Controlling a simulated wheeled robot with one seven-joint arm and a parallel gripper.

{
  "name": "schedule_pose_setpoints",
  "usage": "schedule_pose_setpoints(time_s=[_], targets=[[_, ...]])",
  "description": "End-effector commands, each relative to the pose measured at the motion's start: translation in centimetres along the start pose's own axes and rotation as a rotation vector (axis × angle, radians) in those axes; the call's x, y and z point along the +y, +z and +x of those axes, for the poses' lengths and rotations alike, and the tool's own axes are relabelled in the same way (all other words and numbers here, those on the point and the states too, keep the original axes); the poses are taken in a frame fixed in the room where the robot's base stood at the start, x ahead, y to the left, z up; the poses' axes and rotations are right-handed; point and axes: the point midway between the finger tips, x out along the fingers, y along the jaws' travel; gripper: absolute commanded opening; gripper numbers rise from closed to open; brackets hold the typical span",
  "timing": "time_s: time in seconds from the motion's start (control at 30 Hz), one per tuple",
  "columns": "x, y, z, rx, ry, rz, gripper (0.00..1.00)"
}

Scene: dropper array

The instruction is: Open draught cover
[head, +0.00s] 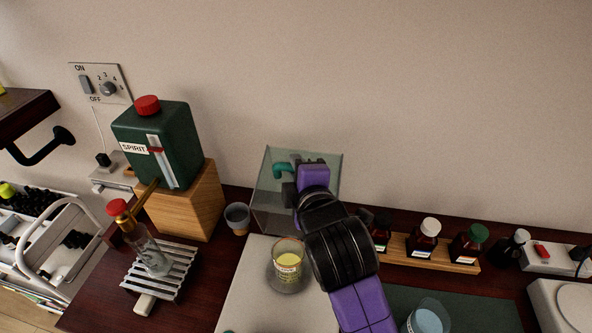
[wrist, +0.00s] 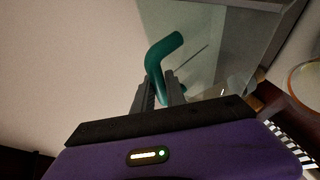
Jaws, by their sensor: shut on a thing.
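The draught cover (head: 328,166) is a clear, box-like glass cover at the back of the bench, against the wall. Its glass also shows in the wrist view (wrist: 220,45). A teal bent handle (head: 281,169) is on the cover; in the wrist view the handle (wrist: 163,62) rises between the fingers. My gripper (head: 292,185) is at the cover, and in the wrist view my gripper (wrist: 162,90) is shut on the handle. My arm hides the right part of the cover, and what is inside is hard to make out.
A beaker of yellow liquid (head: 287,262) stands on a pale mat before the cover. A grey cup (head: 237,217) is left of it, beside a wooden block (head: 190,203) bearing a green spirit can (head: 165,145). Reagent bottles (head: 424,238) stand on the right.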

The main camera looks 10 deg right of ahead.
Motion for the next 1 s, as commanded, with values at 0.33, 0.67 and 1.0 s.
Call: schedule_pose_setpoints(time_s=[0.33, 0.67, 1.0], targets=[[0.0, 0.1, 0.0, -0.004, 0.000, -0.001, 0.27], [-0.1, 0.1, -0.2, -0.002, 0.000, -0.001, 0.27], [-0.2, 0.1, -4.8, -0.002, 0.001, -0.001, 0.27]])
